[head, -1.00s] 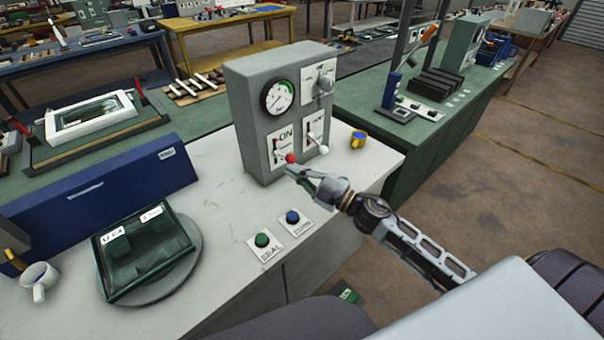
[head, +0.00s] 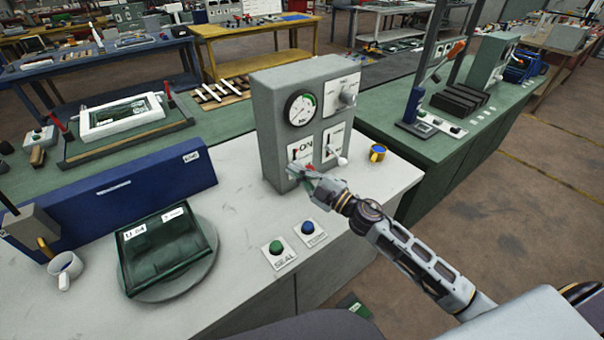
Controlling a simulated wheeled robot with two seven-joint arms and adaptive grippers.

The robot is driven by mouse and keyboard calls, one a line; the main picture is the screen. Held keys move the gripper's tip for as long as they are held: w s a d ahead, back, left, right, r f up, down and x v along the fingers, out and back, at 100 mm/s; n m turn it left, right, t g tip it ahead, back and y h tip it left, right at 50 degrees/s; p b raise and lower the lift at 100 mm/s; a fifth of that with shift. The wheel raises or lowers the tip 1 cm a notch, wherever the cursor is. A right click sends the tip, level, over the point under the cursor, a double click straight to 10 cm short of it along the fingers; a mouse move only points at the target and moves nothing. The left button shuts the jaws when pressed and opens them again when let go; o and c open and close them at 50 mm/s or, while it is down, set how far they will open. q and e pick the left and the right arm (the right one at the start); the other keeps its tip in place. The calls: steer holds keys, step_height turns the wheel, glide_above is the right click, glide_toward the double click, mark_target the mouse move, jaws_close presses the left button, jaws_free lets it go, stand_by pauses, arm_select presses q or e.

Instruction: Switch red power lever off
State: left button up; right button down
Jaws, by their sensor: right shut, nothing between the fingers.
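The grey control box (head: 266,135) stands on the pale worktop. Its lower left plate (head: 302,149) reads "ON" and carries the red power lever. A small red patch (head: 309,187), apparently the lever's knob, shows low beside my right gripper, which partly hides it. My right gripper (head: 293,170) is shut and empty, its tips at the lower part of the ON plate. I cannot tell whether it touches the lever. My left gripper is not in view.
A white-knobbed lever (head: 342,161) sits just right of the ON plate. A gauge (head: 301,108) and a grey knob (head: 347,97) are above.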

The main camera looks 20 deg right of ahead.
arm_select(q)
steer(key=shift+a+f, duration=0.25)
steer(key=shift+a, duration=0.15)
arm_select(e)
steer(key=d+f, duration=0.1)
steer(key=w+d+f, duration=0.1)
steer(key=d, duration=0.1)
steer(key=shift+f, duration=0.2)
arm_select(q)
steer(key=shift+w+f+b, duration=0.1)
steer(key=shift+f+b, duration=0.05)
steer(key=shift+b, duration=0.3)
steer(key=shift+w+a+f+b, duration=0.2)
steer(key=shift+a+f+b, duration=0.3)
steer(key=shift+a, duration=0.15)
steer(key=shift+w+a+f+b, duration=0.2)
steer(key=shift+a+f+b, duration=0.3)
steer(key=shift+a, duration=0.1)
arm_select(e)
steer(key=shift+s+f+t, duration=0.1)
steer(key=shift+f+t, duration=0.15)
steer(key=shift+t, duration=0.05)
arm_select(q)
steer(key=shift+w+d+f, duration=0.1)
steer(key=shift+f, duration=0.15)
arm_select(e)
steer(key=shift+d+y, duration=0.1)
steer(key=shift+y, duration=0.2)
